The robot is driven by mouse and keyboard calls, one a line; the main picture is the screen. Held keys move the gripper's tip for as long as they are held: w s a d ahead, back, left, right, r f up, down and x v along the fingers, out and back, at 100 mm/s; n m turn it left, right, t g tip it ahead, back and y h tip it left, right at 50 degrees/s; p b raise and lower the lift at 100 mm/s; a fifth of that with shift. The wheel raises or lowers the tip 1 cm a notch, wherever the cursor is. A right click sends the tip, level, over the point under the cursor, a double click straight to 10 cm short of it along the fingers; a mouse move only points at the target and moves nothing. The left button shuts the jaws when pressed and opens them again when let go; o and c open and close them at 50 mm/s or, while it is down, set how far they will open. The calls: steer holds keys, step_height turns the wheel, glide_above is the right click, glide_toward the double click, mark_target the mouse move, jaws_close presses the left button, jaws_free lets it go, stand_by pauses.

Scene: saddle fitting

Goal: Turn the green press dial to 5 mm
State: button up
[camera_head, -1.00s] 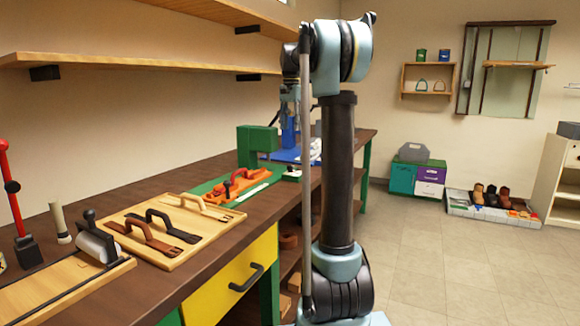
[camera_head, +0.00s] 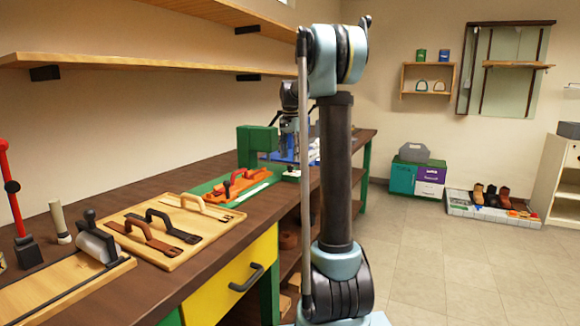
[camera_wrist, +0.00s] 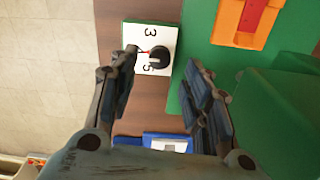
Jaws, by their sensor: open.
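The green press (camera_head: 257,147) stands on the workbench, its green body (camera_wrist: 275,105) at right in the wrist view. Its dial is a round black knob (camera_wrist: 159,58) on a white plate (camera_wrist: 133,66) marked 3 and 5. A small red pointer (camera_wrist: 144,52) points left in the picture, between the two numbers.
An orange-red part (camera_wrist: 238,22) lies on the press's green base. A blue item (camera_wrist: 152,141) lies nearby on the bench. A wooden board with handles (camera_head: 170,250) and a yellow drawer (camera_head: 232,283) are nearer. A shelf (camera_head: 150,60) overhangs the bench.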

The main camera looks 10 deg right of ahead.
mark_target(290, 169)
steer(key=shift+f, duration=2.25)
jaws_close()
